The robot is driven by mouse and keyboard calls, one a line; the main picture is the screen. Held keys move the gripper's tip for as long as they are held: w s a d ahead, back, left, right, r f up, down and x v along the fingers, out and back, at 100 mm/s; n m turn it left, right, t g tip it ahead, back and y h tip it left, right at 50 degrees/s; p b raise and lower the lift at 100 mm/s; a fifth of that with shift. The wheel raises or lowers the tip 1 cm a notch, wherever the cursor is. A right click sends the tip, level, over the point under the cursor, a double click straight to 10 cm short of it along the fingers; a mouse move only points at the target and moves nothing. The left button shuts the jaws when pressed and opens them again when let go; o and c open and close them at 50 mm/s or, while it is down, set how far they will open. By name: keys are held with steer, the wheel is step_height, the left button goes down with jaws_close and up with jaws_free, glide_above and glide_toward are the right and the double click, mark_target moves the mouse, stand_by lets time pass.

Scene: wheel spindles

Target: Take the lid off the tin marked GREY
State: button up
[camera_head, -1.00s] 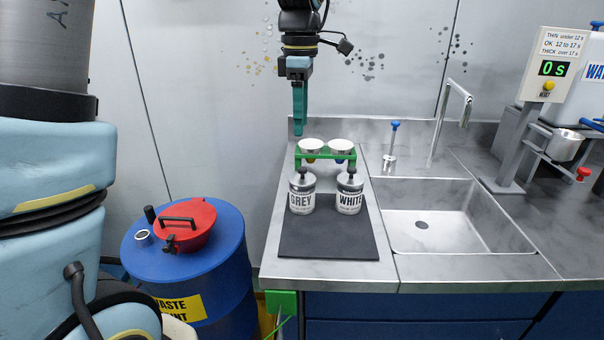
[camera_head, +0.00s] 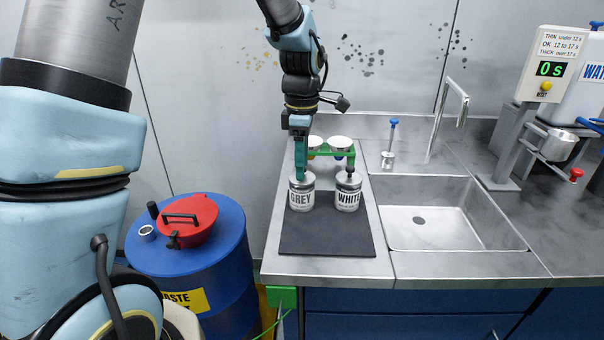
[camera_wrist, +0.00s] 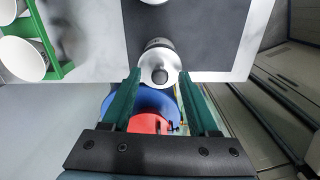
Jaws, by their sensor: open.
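The tin marked GREY (camera_head: 301,199) stands upright on the dark mat (camera_head: 325,238), with its silver lid (camera_head: 307,180) on. In the wrist view the lid (camera_wrist: 152,60) shows from above with a dark round knob (camera_wrist: 160,76) at its centre. My gripper (camera_head: 301,178) points down over this tin. In the wrist view its green jaws (camera_wrist: 161,82) are open, one on each side of the knob. In the head view the jaws hide the knob.
The tin marked WHITE (camera_head: 348,198) stands close to the right, lid on with a black knob. A green rack (camera_head: 333,153) with white cups is just behind. The sink (camera_head: 450,215) is to the right. A blue drum (camera_head: 225,260) with a red lid (camera_head: 190,222) stands left of the counter.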

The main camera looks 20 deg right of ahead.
jaws_close()
stand_by(0.3)
stand_by(0.4)
